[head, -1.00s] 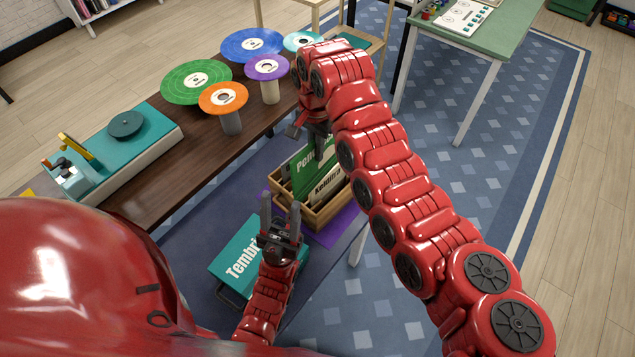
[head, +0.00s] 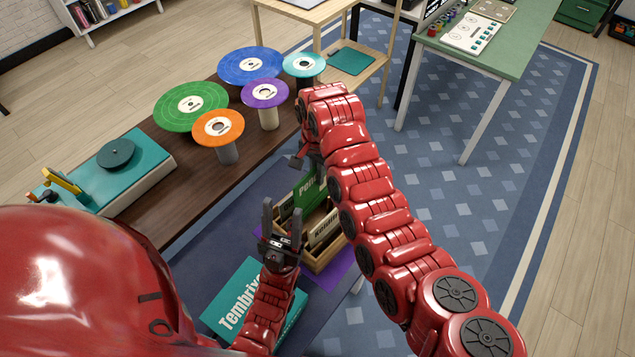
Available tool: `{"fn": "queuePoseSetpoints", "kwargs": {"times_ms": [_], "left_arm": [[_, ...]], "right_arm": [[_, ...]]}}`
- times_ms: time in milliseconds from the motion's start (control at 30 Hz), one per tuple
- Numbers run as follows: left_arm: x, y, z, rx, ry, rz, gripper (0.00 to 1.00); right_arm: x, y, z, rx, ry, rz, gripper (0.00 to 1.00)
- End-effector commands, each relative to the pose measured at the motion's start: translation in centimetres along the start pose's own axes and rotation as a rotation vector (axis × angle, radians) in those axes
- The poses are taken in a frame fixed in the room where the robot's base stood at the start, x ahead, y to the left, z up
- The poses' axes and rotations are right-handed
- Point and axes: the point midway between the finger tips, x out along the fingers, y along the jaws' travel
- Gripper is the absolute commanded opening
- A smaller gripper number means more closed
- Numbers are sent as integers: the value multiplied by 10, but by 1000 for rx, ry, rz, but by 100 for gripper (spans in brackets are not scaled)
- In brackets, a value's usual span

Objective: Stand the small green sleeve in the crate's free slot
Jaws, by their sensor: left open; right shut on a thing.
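The small green sleeve (head: 307,193), with white lettering, is upright at the wooden crate (head: 323,261). My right gripper (head: 314,163) is shut on its upper part; the fingers are partly hidden by my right arm. The sleeve's lower edge is hidden behind the crate's contents, so I cannot tell if it touches the crate floor. Other sleeves stand in the crate, one with a cream label (head: 324,229). My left gripper (head: 283,207) is open and empty, in front of the crate's left side in the picture.
A large teal sleeve (head: 236,293) lies low beside my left forearm. The crate stands on a purple mat (head: 331,282). A dark wooden bench (head: 180,205) holds a teal record player (head: 125,170) and several discs on stands. Blue rug is open at right.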

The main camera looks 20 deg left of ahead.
Motion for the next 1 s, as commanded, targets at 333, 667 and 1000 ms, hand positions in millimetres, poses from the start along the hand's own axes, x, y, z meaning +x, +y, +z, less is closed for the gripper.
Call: {"fn": "queuePoseSetpoints", "kwargs": {"times_ms": [333, 667, 1000], "left_arm": [[16, -1, -3, 0, 0, 0, 50], [9, 0, -2, 0, 0, 0, 50], [5, 0, -1, 0, 0, 0, 50]], "right_arm": [[35, 0, 1, -1, 0, 0, 0], [42, 0, 0, -1, 0, 0, 0], [46, 0, 0, -1, 0, 0, 12]]}}
